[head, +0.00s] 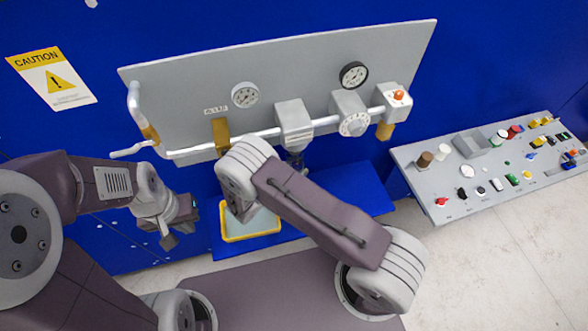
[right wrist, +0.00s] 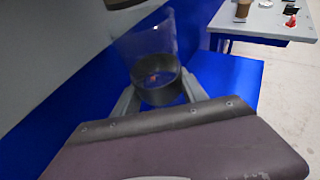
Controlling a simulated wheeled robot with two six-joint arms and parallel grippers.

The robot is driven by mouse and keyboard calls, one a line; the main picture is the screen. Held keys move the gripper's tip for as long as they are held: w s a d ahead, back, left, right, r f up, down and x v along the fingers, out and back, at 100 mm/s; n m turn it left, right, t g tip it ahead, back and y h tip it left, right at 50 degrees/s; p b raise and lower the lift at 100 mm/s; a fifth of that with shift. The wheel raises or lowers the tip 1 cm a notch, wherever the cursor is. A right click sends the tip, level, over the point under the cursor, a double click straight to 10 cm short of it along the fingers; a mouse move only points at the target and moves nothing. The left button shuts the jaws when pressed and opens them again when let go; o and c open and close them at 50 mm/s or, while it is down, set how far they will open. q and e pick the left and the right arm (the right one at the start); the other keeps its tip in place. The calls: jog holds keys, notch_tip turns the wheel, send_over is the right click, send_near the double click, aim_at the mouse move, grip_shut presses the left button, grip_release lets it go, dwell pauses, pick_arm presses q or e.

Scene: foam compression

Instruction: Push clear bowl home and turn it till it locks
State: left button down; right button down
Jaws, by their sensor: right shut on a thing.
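The clear bowl (right wrist: 146,45) is see-through, with a dark round cup (right wrist: 158,92) at its lower end and a small red spot inside. In the right wrist view, my right gripper (right wrist: 160,97) is shut on the dark cup, one finger on each side. In the head view, my right forearm hides most of the bowl and this gripper, below the grey square housing (head: 294,122) on the pipe. Whether the bowl touches the housing is hidden. My left gripper (head: 180,226) hangs left of the yellow-rimmed tray, apart from the bowl; its jaw opening is unclear.
A grey panel carries gauges (head: 245,95), a horizontal pipe and a white dial (head: 354,124). The yellow-rimmed tray (head: 250,237) sits on a blue shelf (head: 350,190) below. A control console (head: 440,203) with several knobs stands right. The shelf's right part is clear.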

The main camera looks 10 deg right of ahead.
aim_at(289, 160)
jog(key=shift+r, duration=0.1)
notch_tip(289, 160, up, 4)
jog(key=p, duration=0.3)
jog(key=shift+f, duration=0.2)
dwell(0.4)
jog(key=shift+r, duration=0.15)
jog(key=shift+r+p, duration=0.35)
jog(key=shift+r, duration=0.3)
dwell(0.7)
jog(key=shift+r, duration=0.85)
dwell(1.3)
